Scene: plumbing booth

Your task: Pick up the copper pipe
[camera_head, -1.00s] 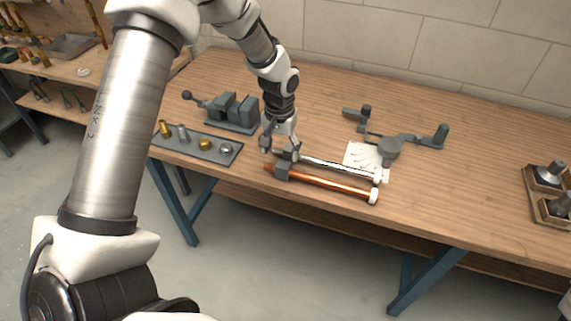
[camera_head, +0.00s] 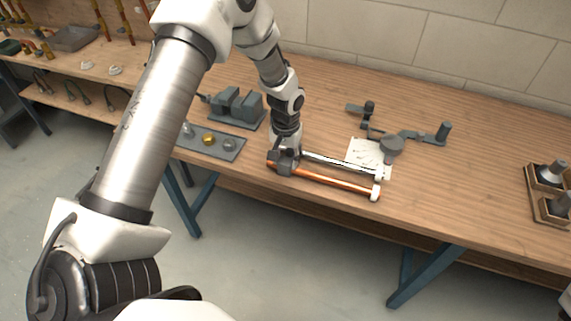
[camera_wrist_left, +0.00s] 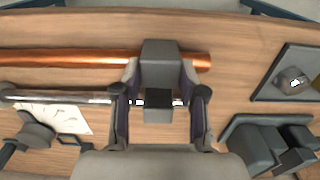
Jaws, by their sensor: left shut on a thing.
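The copper pipe (camera_head: 330,181) lies near the front edge of the workbench, along the front of a silver pipe (camera_head: 340,163). White end pieces support their right ends, and a grey rest (camera_head: 284,169) supports their left ends. My left gripper (camera_head: 285,152) is down at the grey rest. In the left wrist view the fingers (camera_wrist_left: 160,90) stand on either side of the rest's grey block (camera_wrist_left: 160,52), with the copper pipe (camera_wrist_left: 70,58) just past their tips. The gripper appears shut on the rest, not on the copper pipe. My right gripper is not seen.
A grey tray (camera_head: 225,150) with fittings and a grey vise (camera_head: 240,108) stand to the left. A paper sheet (camera_head: 362,150) and a grey tool (camera_head: 410,138) lie behind the pipes. A wooden holder (camera_head: 538,205) stands at the right. The bench between is clear.

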